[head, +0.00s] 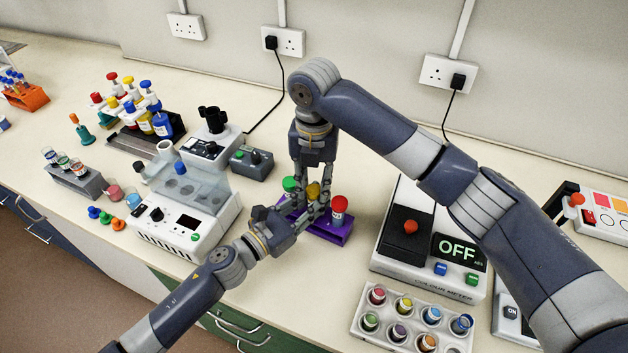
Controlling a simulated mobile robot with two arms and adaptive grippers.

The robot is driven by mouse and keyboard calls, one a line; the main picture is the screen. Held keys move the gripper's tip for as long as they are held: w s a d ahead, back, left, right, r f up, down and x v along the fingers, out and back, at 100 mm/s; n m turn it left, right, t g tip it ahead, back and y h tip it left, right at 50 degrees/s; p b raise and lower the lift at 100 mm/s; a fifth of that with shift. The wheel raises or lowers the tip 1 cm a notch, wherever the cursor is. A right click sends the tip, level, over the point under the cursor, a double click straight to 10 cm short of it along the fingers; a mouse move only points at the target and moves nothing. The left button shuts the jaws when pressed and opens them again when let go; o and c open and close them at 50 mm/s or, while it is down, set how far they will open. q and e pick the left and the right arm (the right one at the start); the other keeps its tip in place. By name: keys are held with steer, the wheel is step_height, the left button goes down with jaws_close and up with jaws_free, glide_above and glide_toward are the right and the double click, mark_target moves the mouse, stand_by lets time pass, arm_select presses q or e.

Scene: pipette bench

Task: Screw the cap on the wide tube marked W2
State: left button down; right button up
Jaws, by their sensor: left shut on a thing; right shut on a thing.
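A purple rack (333,233) stands mid-bench with capped tubes in it. One has a green cap (289,184), and a white tube with a red cap (339,204) stands at the right end. Between them is a yellow cap (313,188). My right gripper (313,192) reaches down from above and is shut on the yellow cap. My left gripper (312,208) comes in from the lower left, shut just below the cap, seemingly on the tube under it. The fingers hide most of that tube. I cannot read a W2 mark or tell how far the cap is seated.
A white instrument (180,215) stands left of the rack. A colour meter reading OFF (460,251) stands to the right, with a grey tray of small vials (385,332) in front. Loose coloured caps (105,217) lie near the front edge at left.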

steer(key=shift+f, duration=0.25)
steer(key=shift+s+d+f, duration=0.1)
steer(key=shift+f, duration=0.1)
steer(key=shift+c, duration=0.6)
steer(key=shift+f, duration=0.15)
steer(key=shift+r, duration=0.35)
steer(key=shift+r, duration=0.4)
steer(key=shift+d+f, duration=0.1)
steer(key=shift+f, duration=0.85)
stand_by(0.8)
steer(key=shift+r, duration=0.25)
